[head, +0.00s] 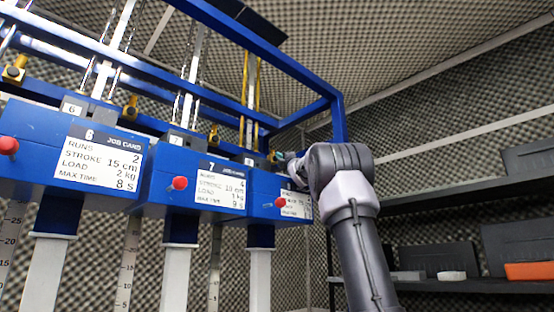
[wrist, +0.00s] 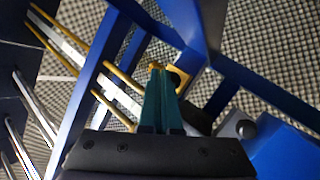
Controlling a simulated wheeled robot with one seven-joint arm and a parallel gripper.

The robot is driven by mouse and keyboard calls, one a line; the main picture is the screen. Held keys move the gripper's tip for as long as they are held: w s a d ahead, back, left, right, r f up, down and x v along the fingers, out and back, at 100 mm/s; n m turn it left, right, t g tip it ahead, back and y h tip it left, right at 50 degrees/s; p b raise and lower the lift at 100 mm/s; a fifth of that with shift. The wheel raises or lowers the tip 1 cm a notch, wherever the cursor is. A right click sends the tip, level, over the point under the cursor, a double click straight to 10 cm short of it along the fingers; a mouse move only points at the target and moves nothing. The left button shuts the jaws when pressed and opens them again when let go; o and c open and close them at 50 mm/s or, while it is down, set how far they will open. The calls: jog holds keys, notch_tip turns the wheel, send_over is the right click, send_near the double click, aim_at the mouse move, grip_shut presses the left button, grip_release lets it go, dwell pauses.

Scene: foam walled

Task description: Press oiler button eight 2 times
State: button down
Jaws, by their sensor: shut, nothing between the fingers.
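The eighth blue box (head: 262,188) is the farthest in the row, and its job card (head: 294,205) is partly hidden by my arm. A small yellow oiler (head: 272,155) sits above this box, close to the end of my arm. In the wrist view, a yellow part with a dark centre (wrist: 179,77) is beside the tips of my gripper (wrist: 156,69). My gripper's teal fingers are together and hold nothing. I cannot tell whether they touch the oiler button. In the head view the fingers are mostly hidden by my wrist.
More blue boxes with red knobs (head: 180,183) stand to the left, with yellow oilers (head: 131,106) above them. A blue frame post (head: 338,118) rises just behind my wrist. Dark shelves (head: 450,285) line the right wall. Yellow rods (wrist: 122,78) lie left of the fingers.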

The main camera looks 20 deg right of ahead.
jog(key=shift+w+a+f, duration=0.15)
jog(key=shift+w+f, duration=0.15)
jog(key=shift+f, duration=0.15)
jog(key=shift+s+d+f, duration=0.2)
jog(key=shift+s, duration=0.45)
jog(key=s, duration=0.1)
jog(key=s+d, duration=0.1)
jog(key=s, duration=0.1)
jog(key=s+d, duration=0.1)
jog(key=s, duration=0.1)
jog(key=shift+r, duration=0.25)
dwell(0.4)
